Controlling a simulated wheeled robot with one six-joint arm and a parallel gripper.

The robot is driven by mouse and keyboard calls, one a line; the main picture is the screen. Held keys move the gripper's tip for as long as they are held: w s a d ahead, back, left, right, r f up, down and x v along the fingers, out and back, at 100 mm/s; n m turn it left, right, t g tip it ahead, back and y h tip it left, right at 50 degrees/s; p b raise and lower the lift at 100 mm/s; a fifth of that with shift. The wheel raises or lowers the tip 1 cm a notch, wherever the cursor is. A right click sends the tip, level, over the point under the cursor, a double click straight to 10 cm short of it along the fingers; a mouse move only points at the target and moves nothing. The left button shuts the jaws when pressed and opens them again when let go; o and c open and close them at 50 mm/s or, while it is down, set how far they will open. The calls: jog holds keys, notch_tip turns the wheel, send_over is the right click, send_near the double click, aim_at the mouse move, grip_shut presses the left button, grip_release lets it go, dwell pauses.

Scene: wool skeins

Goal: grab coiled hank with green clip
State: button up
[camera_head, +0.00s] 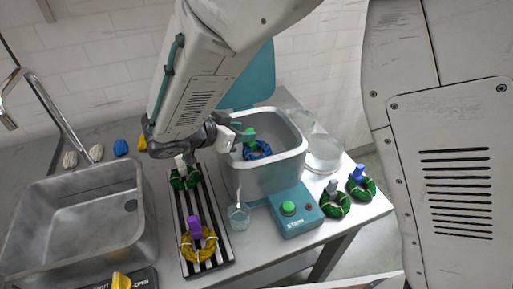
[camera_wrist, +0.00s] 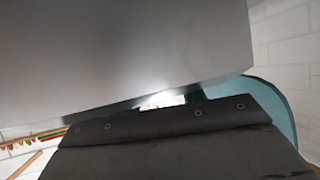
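The coiled hank with the green clip is a blue hank (camera_head: 259,152) lying inside a grey open tub (camera_head: 266,187). Its green clip (camera_head: 249,136) stands up at the hank's back left. My gripper (camera_head: 240,132) reaches in over the tub's left rim and is right beside the green clip. I cannot tell whether its fingers touch the clip, or whether they are open or shut. In the wrist view, a large grey surface and a dark part fill most of the picture, and neither the hank nor the clip shows.
A striped rack (camera_head: 208,212) holds a green hank (camera_head: 186,180) and a yellow hank (camera_head: 207,246) with a purple clip. Two green hanks (camera_head: 335,208) lie at right. A teal button box (camera_head: 296,211) and a clear cup (camera_head: 238,217) stand before the tub. A sink (camera_head: 85,225) is at left.

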jog(key=shift+w+d+f, duration=0.3)
jog(key=shift+w+d, duration=0.05)
jog(key=shift+d, duration=0.1)
grip_shut()
